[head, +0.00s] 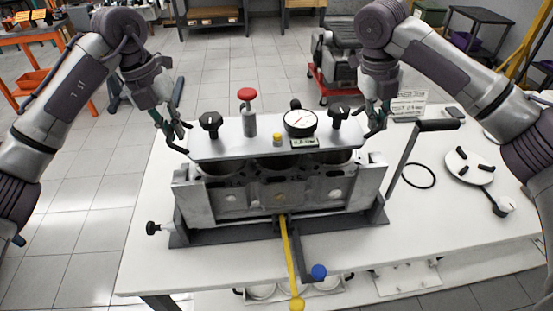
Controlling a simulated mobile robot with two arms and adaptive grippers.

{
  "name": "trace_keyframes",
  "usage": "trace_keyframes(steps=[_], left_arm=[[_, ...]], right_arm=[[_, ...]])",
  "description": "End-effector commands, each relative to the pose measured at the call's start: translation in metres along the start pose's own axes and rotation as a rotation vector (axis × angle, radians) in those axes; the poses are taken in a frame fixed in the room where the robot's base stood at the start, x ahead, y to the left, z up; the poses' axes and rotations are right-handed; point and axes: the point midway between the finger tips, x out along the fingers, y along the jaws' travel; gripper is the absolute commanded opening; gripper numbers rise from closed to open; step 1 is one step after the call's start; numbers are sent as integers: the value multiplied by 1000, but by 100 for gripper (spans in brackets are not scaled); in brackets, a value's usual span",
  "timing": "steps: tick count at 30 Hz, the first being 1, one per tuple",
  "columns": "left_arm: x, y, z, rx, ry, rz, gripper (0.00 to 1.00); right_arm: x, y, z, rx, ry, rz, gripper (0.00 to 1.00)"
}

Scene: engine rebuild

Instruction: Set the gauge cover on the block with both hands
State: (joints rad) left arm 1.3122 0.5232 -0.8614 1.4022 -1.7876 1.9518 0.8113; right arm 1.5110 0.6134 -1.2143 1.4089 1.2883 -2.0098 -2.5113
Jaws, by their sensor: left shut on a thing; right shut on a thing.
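The gauge cover (235,148) is a light grey plate with a dial gauge, a red-topped post, a small yellow knob and two black knobs. It is level over the engine block (270,195), a grey metal casting with round bores partly showing below the cover's front edge. I cannot tell whether the cover touches the block. My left gripper (180,138) is shut on the cover's left end. My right gripper (374,127) is shut on its right end. The cover hides the back of the block's top.
The block sits in a dark fixture (235,237) on a white table (145,262). A crank handle (436,126) rises at the block's right. A yellow bar (290,255) and a blue-knobbed lever (318,271) stick out in front. A black ring (434,180) and round plate (470,165) lie right.

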Motion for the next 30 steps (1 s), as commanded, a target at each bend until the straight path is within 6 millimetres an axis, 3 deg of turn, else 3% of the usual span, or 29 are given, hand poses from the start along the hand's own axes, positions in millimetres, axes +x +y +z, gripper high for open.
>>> trace_keyframes(steps=[14,30], left_arm=[[3,3,1,-5,-2,3,0],[37,10,1,-5,-2,3,0]], right_arm=[[4,-2,0,6,0,-4,0],[38,5,0,6,0,-4,0]])
